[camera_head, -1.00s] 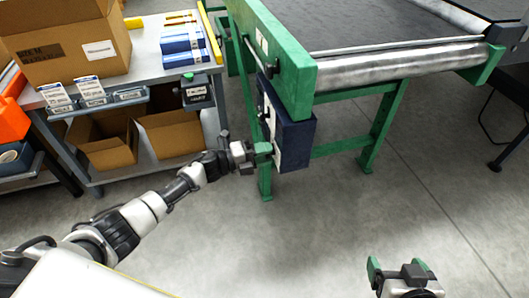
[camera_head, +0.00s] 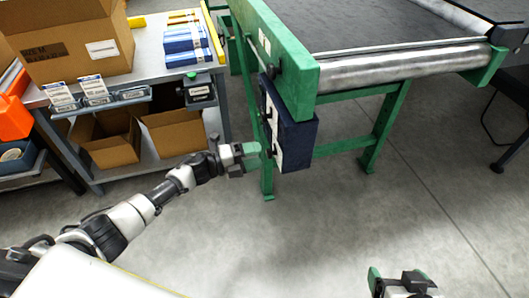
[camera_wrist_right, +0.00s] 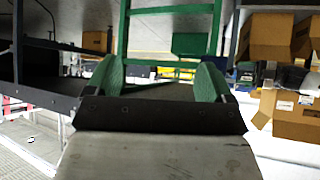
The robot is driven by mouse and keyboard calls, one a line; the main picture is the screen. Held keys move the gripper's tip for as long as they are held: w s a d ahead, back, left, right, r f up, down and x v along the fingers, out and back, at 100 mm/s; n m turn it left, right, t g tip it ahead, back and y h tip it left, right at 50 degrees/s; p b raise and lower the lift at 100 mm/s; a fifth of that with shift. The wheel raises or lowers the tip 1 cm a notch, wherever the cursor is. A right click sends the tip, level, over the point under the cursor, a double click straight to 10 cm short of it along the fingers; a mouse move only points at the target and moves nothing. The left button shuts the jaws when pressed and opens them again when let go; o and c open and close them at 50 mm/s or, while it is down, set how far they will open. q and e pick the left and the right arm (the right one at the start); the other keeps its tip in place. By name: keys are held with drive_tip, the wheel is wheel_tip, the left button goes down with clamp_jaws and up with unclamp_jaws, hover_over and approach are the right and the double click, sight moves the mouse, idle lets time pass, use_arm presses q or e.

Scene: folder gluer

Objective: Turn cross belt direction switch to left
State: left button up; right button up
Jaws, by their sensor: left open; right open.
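A dark blue control box (camera_head: 298,137) hangs under the green end of the conveyor. Its light front panel (camera_head: 271,120) faces left and is seen at a steep angle. Small dark knobs show on it, but I cannot read labels or tell which way the direction switch points. My left gripper (camera_head: 253,156) is open at the panel's lower left, its green fingertips close to the panel. I cannot tell whether they touch a knob. My right gripper (camera_head: 398,273) is open and empty over the floor, far from the box; its green fingers also show in the right wrist view (camera_wrist_right: 160,85).
The conveyor (camera_head: 400,52) with its green legs stands behind the box. A workbench (camera_head: 150,70) at the left carries a cardboard box (camera_head: 70,45) and blue packs (camera_head: 185,45), with open cartons (camera_head: 105,140) below. The floor in front is clear.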

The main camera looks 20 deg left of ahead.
use_arm(q)
drive_tip(key=v, duration=0.7)
drive_tip(key=shift+p, duration=0.3)
use_arm(e)
drive_tip(key=s+g, duration=0.1)
drive_tip(key=s+d+f+g, duration=0.1)
drive_tip(key=shift+s+f+h, duration=0.2)
drive_tip(key=shift+s+h, duration=0.1)
